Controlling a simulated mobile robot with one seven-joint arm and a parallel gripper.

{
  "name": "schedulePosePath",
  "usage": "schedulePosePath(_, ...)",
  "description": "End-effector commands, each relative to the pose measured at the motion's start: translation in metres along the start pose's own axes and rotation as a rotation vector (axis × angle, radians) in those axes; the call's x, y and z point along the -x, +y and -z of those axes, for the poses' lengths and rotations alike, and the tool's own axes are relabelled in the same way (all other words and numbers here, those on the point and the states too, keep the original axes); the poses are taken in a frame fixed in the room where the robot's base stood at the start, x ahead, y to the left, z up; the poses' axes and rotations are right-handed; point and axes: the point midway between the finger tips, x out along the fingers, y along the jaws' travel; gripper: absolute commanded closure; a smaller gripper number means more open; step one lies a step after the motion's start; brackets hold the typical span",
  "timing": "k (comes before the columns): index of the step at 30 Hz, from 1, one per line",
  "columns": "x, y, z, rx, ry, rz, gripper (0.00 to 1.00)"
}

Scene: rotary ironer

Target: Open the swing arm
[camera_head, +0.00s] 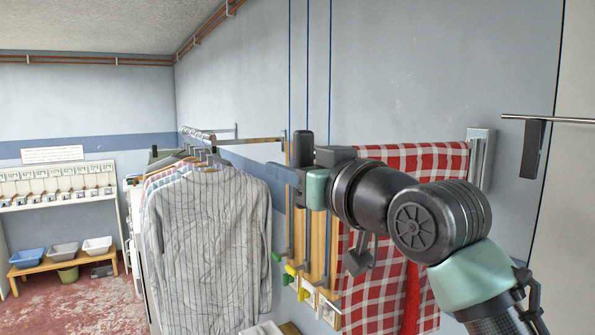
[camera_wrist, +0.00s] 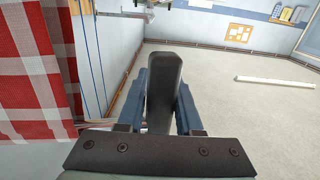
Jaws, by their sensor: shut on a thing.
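My gripper (camera_head: 297,172) is at the middle of the head view, in front of the blue-grey wall. It is shut on a dark upright handle (camera_head: 303,147). In the wrist view the dark, rounded handle (camera_wrist: 164,85) stands between the two blue fingers of my gripper (camera_wrist: 165,100). A metal rail (camera_head: 250,141) runs from near the hanging shirts towards this handle. I cannot tell whether the handle is joined to it as the swing arm, since my gripper hides the join. Another thin rod (camera_head: 565,120) with a black hanging piece (camera_head: 532,150) is at the right.
Striped shirts (camera_head: 205,240) hang close on the left. A red checked cloth (camera_head: 415,160) hangs behind my arm, beside a metal bracket (camera_head: 481,158); its edge shows left in the wrist view (camera_wrist: 35,75). Coloured-tipped tools hang below. A bench (camera_head: 65,262) with basins stands far left.

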Motion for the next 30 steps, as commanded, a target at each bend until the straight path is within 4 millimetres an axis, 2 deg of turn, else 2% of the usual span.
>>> schedulePosePath(1,0.0000,0.0052,0.0031,0.001,0.006,-0.010,1.00)
schedulePosePath(9,0.0005,0.0071,0.0031,0.004,0.007,-0.014,1.00)
schedulePosePath(10,0.0006,0.0073,0.0032,0.004,0.007,-0.015,0.64)
schedulePosePath(14,0.0005,0.0069,0.0028,0.003,0.006,-0.014,0.41)
schedulePosePath(30,-0.0007,0.0032,-0.0005,0.001,0.000,-0.006,0.40)
